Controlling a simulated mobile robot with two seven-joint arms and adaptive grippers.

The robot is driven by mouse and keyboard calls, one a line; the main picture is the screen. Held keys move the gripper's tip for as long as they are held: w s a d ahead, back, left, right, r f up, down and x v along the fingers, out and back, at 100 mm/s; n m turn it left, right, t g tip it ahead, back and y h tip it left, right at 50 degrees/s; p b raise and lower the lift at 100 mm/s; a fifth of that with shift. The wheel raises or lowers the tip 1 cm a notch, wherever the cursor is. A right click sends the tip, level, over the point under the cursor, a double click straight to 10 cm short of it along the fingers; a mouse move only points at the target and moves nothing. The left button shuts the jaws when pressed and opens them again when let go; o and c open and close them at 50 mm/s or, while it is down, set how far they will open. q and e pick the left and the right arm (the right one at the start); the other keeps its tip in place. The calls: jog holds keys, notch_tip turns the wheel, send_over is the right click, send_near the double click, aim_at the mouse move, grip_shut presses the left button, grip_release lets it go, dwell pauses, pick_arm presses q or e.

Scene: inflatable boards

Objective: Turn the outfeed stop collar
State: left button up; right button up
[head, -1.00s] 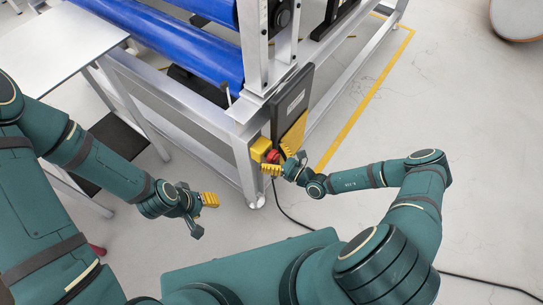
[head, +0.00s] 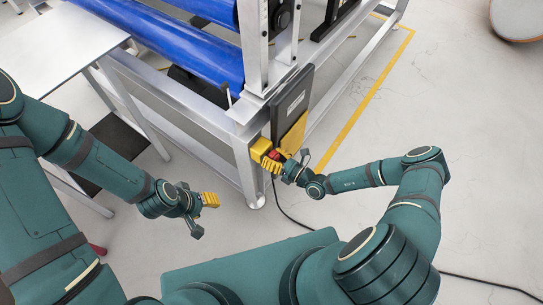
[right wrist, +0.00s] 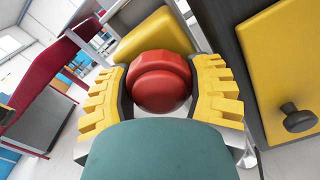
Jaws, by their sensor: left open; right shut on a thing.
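The red collar (head: 276,154) sits on a yellow box (head: 257,147) at the machine's near corner post. In the right wrist view the red collar (right wrist: 160,82) is rounded with a faceted rim and stands between my yellow ribbed fingers, one on each side. My right gripper (head: 274,161) is shut on it, with the fingers partly covering it in the head view. The yellow box (right wrist: 152,45) shows behind the collar. My left gripper (head: 205,213) is open and empty, out over the floor to the left of the machine's leg.
A yellow panel (right wrist: 268,60) with a black knob (right wrist: 298,117) is close to the right of my right gripper. Blue rollers (head: 175,45) lie in the metal frame. A white table (head: 55,48) stands at left. A cable (head: 287,214) crosses the floor.

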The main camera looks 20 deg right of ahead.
jog(key=shift+m, duration=1.2)
jog(key=o, duration=1.2)
jog(key=shift+s, duration=0.1)
jog(key=v, duration=1.2)
